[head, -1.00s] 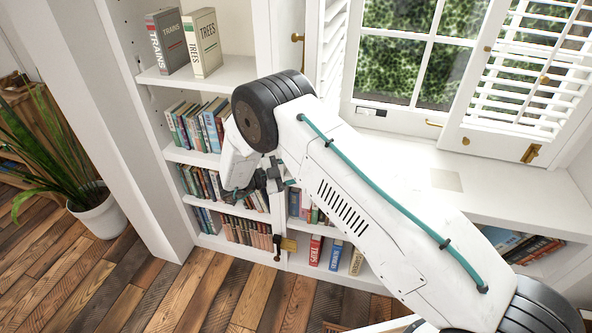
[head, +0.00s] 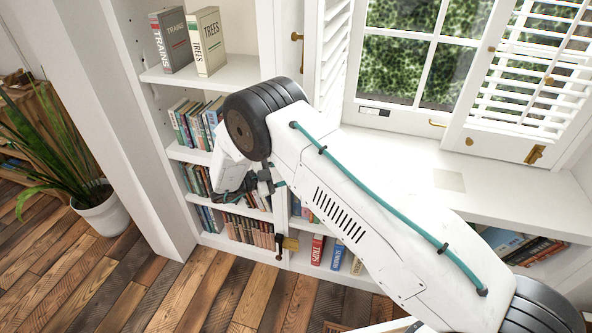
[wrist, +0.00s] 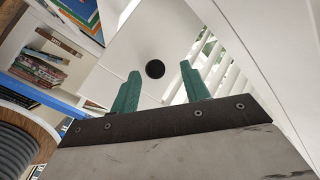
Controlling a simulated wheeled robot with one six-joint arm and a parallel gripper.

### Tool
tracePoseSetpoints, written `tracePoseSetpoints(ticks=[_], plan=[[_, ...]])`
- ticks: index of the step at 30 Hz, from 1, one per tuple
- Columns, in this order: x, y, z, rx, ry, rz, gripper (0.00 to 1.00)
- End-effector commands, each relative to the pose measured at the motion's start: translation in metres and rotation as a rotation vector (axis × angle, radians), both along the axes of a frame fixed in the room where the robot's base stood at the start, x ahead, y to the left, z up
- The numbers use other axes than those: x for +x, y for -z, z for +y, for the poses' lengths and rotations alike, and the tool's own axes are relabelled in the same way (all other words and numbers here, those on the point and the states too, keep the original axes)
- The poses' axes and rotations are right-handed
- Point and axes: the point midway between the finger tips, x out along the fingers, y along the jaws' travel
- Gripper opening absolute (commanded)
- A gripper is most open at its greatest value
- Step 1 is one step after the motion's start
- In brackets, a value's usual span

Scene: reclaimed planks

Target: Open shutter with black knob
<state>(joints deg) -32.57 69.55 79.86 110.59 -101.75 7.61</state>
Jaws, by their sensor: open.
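A round black knob (wrist: 155,69) shows in the wrist view on a flat white panel (wrist: 128,52), with white louvre slats (wrist: 232,88) close to its right. My gripper (wrist: 160,71) has its two green fingers apart, with the knob appearing between the fingertips. Nothing is between the fingers that I can see held; whether they touch the knob I cannot tell. In the head view a louvred shutter (head: 334,62) stands left of the window, and another louvred shutter (head: 530,88) stands at the right with brass fittings. I cannot make out the black knob there.
My arm crosses the middle of the head view in front of the bookshelf (head: 215,75). A wide white sill (head: 400,160) runs under the window. A potted plant (head: 103,216) stands at the left. The plank floor (head: 140,290) is clear in front.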

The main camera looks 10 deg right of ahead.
Motion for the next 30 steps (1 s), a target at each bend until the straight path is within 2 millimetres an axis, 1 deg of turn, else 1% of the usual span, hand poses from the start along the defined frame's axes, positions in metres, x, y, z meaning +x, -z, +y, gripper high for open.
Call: tracePoseSetpoints(ticks=[1,3,6,9,13,24,26,28,29,30], plan=[[-0.001,0.001,0.01,0.001,-0.003,-0.001,0.46],[-0.003,0.001,0.021,-0.001,-0.003,0.0,0.46],[-0.005,0.001,0.035,0.0,-0.003,0.0,0.46],[-0.006,0.0,0.042,0.0,-0.001,-0.001,0.46],[-0.007,0.0,0.045,-0.001,-0.001,0.0,0.46],[-0.007,0.0,0.045,0.001,-0.002,0.0,0.46],[-0.004,-0.003,0.047,0.011,-0.011,-0.002,0.46],[0.003,-0.013,0.055,0.045,-0.045,-0.007,0.46],[0.008,-0.02,0.06,0.069,-0.07,-0.01,0.46],[0.016,-0.032,0.07,0.109,-0.114,-0.016,0.46]])
